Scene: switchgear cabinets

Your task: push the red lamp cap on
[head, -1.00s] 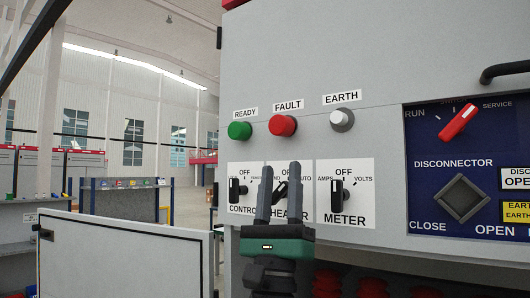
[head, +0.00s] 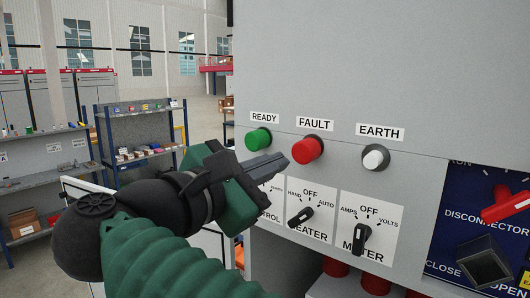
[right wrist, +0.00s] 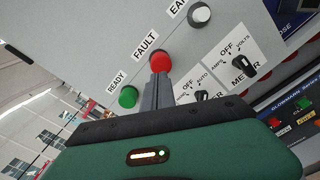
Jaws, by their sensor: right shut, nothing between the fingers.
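The red lamp cap (head: 307,150) sits at the FAULT label on the grey cabinet panel, between the green READY lamp (head: 258,139) and the white EARTH lamp (head: 375,157). My right gripper (head: 283,160) is shut and empty, its fingertips pointing at the red cap from the left. In the right wrist view the red cap (right wrist: 160,62) shows just beyond the shut fingertips (right wrist: 161,76), which overlap its lower edge. I cannot tell whether they touch it. How far the cap is seated cannot be told. My left gripper is not in view.
Below the lamps are the HEATER switch (head: 300,217) and the METER switch (head: 361,238); my right gripper partly covers the CONTROL plate. The red selector handle (head: 506,207) sticks out at the right. A shelf (head: 140,150) stands at the back left.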

